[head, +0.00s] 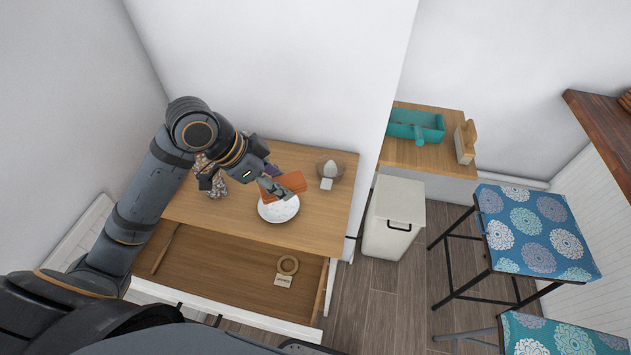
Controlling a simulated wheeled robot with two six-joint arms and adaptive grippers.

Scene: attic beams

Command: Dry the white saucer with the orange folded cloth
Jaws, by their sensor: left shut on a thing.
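The white saucer (279,211) lies on the wooden top of a drawer cabinet (318,231). The orange folded cloth (293,183) is over the back part of the saucer. I cannot tell whether the cloth touches it. My left gripper (277,188) comes in from the left and is shut on the cloth. The gripper and cloth hide the saucer's far edge. My right gripper is not in view.
A patterned object (212,180) stands left of the gripper. A bowl with a whitish thing (330,169) is behind right. The open drawer below holds a wooden ring (288,264). A white bin (394,218) and patterned stools (533,232) stand right.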

